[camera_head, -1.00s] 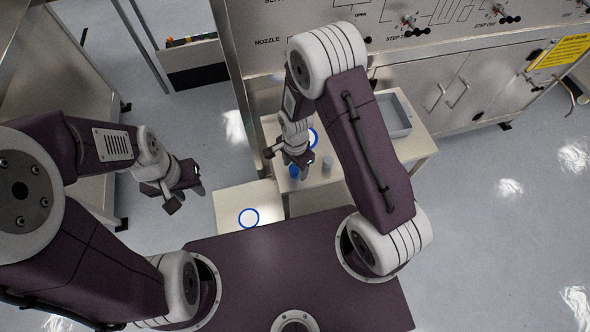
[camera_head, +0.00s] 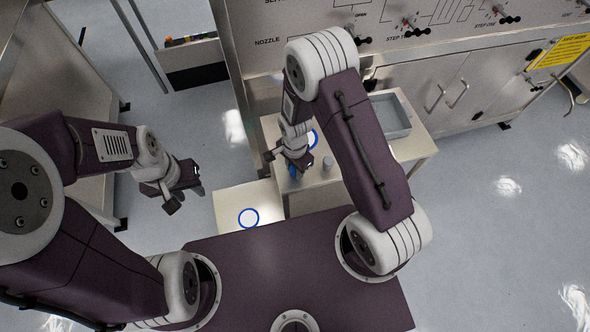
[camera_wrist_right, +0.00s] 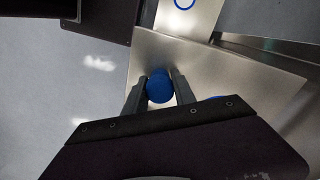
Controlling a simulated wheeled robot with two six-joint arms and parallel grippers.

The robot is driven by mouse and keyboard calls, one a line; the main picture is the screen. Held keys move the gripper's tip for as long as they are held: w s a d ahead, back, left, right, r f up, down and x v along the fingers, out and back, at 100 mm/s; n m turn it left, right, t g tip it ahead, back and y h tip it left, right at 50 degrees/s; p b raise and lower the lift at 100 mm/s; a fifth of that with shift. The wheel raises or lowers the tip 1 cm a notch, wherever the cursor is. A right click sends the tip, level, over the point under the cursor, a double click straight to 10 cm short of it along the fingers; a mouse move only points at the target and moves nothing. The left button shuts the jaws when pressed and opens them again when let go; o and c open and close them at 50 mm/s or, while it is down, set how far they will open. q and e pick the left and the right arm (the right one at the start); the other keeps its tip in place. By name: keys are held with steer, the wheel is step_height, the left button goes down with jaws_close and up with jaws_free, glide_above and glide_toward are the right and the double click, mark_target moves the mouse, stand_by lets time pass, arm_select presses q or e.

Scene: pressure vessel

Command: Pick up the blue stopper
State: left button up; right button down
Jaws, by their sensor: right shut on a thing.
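The blue stopper (camera_wrist_right: 159,87) shows as a blue round shape between the two fingers of my right gripper (camera_wrist_right: 158,92) in the right wrist view. The right gripper is shut on it, over the bench top. In the head view the right gripper (camera_head: 291,170) hides most of the stopper, with only a little blue (camera_head: 292,174) showing beneath. My left gripper (camera_head: 176,195) hangs over the floor at the left, away from the bench. Its fingers are too small and turned away to tell whether they are open.
A small grey cylinder (camera_head: 327,163) stands just right of the right gripper. A grey tray (camera_head: 397,131) sits further right on the bench (camera_head: 418,146).

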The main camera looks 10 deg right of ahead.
step_height(320, 180, up, 3)
steer(key=shift+w+f, duration=0.1)
steer(key=s+d+r, duration=0.4)
steer(key=d+r, duration=0.3)
steer(key=d, duration=0.3)
steer(key=shift+s+d+r+b, duration=0.3)
steer(key=shift+s+d+b, duration=0.1)
steer(key=shift+b, duration=0.05)
